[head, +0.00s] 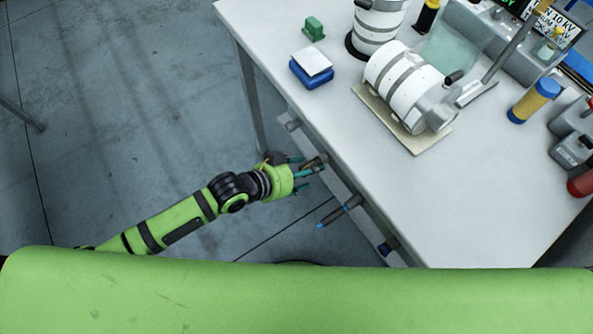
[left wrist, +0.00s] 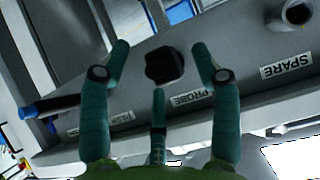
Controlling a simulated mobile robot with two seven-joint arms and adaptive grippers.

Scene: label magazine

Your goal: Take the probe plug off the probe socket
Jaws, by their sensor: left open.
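The probe plug (left wrist: 163,65) is a black, knob-like piece on a grey panel, above a label that reads PROBE. It covers the probe socket behind it. My left gripper (head: 312,174) is at the table's front edge in the head view. In the left wrist view, its green-blue fingers (left wrist: 160,78) are spread open, one on each side of the plug, with a gap to it on both sides. A third finger shows below the plug. The fingers hold nothing. My right gripper is in neither view.
An open round socket (left wrist: 290,14) sits above the label SPARE. A blue-tipped handle (left wrist: 45,106) sticks out at the panel's left; in the head view a blue-tipped piece (head: 338,213) sticks out from the table edge.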

